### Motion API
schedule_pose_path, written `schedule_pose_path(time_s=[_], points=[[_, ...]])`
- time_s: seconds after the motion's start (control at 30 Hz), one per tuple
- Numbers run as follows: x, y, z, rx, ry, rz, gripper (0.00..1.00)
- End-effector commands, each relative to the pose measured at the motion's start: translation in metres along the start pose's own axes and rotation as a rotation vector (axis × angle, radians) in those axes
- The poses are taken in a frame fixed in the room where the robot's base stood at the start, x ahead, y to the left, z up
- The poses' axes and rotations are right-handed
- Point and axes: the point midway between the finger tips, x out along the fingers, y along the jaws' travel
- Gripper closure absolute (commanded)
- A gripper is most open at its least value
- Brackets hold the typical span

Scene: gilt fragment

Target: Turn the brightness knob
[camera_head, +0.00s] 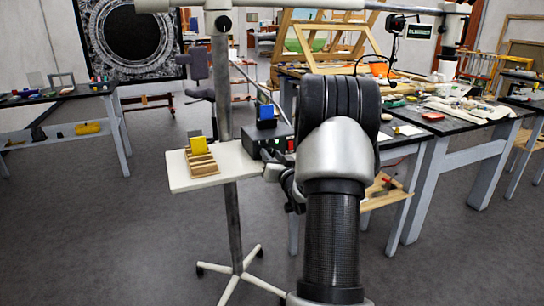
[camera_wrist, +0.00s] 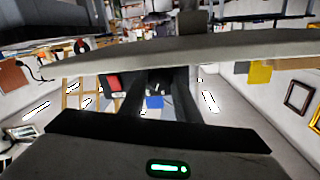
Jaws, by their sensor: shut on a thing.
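A dark box-shaped device (camera_head: 262,141) sits on the right part of a small white stand tray (camera_head: 178,178). A blue block (camera_head: 267,123) is on top of it, and small red and green spots show at its right end. My gripper (camera_head: 274,171) is at the tray's right edge, against the near side of the device. Its jaws are shut on a small part there, apparently the brightness knob, which the fingers and my arm hide. In the wrist view the dark fingers (camera_wrist: 160,95) show close together in the middle; the knob cannot be made out.
A wooden rack (camera_head: 203,166) with a yellow piece (camera_head: 199,145) stands on the tray, left of the device. A pole (camera_head: 223,90) rises behind the tray. A cluttered workbench (camera_head: 455,120) stands at right, another table (camera_head: 65,93) at left. Floor at front left is clear.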

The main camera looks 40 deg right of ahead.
Motion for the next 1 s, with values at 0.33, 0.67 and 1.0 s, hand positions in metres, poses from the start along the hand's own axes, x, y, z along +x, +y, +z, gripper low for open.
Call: schedule_pose_path(time_s=[0.33,0.67,1.0], points=[[0.0001,0.0007,-0.0014,0.163,-0.011,0.000,0.93],[0.0003,0.0004,-0.0010,0.198,-0.013,-0.002,0.93],[0.0003,0.0005,-0.0011,0.197,-0.013,-0.001,0.52]])
